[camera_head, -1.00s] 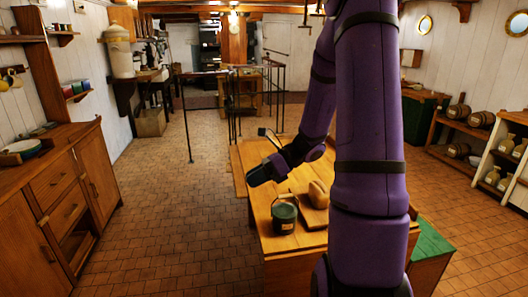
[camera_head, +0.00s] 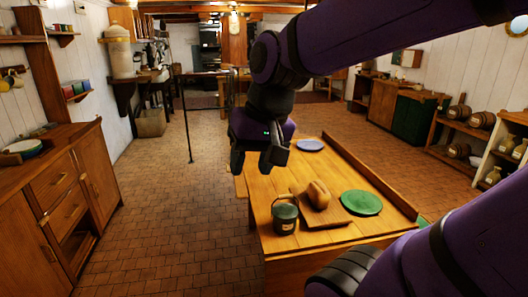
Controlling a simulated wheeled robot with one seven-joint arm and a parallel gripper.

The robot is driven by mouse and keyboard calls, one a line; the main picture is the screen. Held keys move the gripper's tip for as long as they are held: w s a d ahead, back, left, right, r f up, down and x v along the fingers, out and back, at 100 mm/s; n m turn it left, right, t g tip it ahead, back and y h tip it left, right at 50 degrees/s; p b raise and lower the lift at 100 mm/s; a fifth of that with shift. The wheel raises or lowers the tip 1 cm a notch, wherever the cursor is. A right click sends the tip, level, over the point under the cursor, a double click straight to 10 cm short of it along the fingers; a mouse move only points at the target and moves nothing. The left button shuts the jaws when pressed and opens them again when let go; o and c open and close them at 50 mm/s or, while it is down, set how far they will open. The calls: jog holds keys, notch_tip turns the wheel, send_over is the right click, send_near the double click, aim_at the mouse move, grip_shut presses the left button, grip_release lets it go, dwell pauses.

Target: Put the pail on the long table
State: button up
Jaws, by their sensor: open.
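A dark green pail (camera_head: 285,218) with a thin raised handle and a small pale label stands upright at the near left of a long wooden table (camera_head: 262,190). My gripper (camera_head: 256,164) points down with its fingers apart and nothing between them. In the picture it appears above and to the left of the pail, apart from it. My arm crosses the upper right and hides part of the room behind.
Beside the pail, a loaf-like brown object (camera_head: 319,195) lies on a wooden board (camera_head: 328,216). A green plate (camera_head: 361,203) and a blue plate (camera_head: 310,145) lie on the table. The left cabinet (camera_head: 60,190) leaves clear floor between.

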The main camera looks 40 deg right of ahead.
jog(key=s+r+n+t, duration=0.1)
jog(key=n, duration=0.1)
jog(key=s+r+n+t+h, duration=0.1)
jog(key=s+r+n, duration=0.1)
jog(key=shift+d, duration=0.1)
jog(key=shift+f, duration=0.1)
dwell(0.5)
